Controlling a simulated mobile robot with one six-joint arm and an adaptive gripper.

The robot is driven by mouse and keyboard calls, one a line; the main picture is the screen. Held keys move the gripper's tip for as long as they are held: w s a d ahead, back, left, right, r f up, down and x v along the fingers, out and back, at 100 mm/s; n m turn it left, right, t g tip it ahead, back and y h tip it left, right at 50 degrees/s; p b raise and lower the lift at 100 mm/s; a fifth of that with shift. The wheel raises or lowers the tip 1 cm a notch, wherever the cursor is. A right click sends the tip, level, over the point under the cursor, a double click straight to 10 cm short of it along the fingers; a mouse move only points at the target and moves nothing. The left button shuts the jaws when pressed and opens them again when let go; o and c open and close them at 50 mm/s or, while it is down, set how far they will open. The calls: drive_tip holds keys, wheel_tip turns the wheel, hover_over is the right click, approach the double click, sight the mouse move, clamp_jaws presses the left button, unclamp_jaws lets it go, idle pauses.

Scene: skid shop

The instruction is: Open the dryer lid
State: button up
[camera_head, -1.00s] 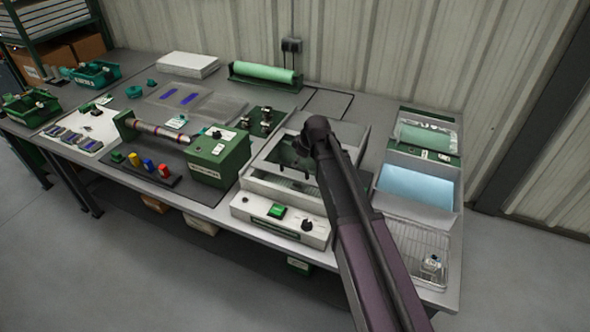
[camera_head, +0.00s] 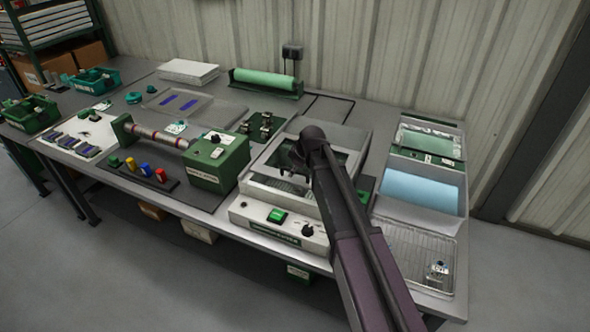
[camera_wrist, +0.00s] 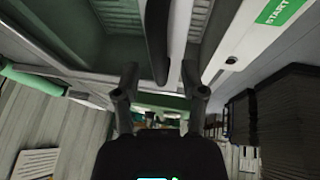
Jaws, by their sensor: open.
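The dryer (camera_head: 290,222) is a white box with a green switch and a dark knob on its front panel. Its lid (camera_head: 262,172) is a pale frame with a clear window, partly hidden by my arm in the head view. I cannot tell for sure whether it is fully down. In the wrist view, the dryer's white front (camera_wrist: 243,40) carries a green START label. A dark curved bar, seemingly the lid handle (camera_wrist: 157,40), lies ahead of and between the fingers of my gripper (camera_wrist: 157,88). My gripper is open, with nothing visibly held.
A green machine (camera_head: 217,165) with a roller stands left of the dryer. To the right are a tray with a green sheet (camera_head: 425,142), a blue sheet (camera_head: 420,190) and a wire rack (camera_head: 405,245). A green roll (camera_head: 263,77) lies at the back near the wall.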

clamp_jaws()
drive_tip(key=w+d, duration=0.1)
drive_tip(key=w, duration=0.4)
drive_tip(key=w+d, duration=0.2)
drive_tip(key=w, duration=0.3)
drive_tip(key=w+d, duration=0.2)
drive_tip(key=w, duration=0.3)
drive_tip(key=shift+d, duration=0.2)
unclamp_jaws()
